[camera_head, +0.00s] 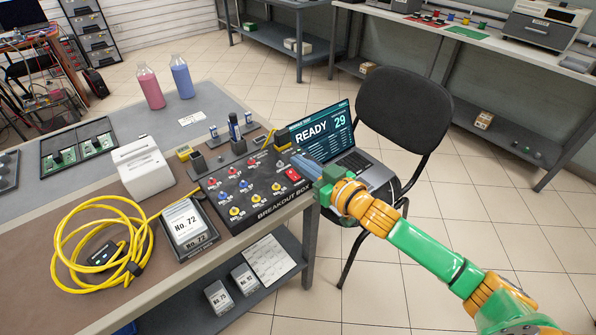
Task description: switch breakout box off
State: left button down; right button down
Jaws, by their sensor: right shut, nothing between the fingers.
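The black breakout box (238,211) lies on the table near its right front corner. The switch's position is too small to read. My left gripper is not in view.
A laptop (355,160) reading "READY 29" stands close behind the gripper. A black chair (404,112) is beside the table. A coiled yellow cable (75,240), a No. 72 unit (186,226) and a white printer-like box (143,168) lie left of the breakout box.

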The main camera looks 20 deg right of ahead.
aim_at(298, 181)
jog(key=f, duration=0.1)
jog(key=w+f, duration=0.1)
jog(key=f+b, duration=0.1)
jog(key=f, duration=0.1)
jog(key=shift+w+a, duration=0.15)
jog(key=shift+a, duration=0.1)
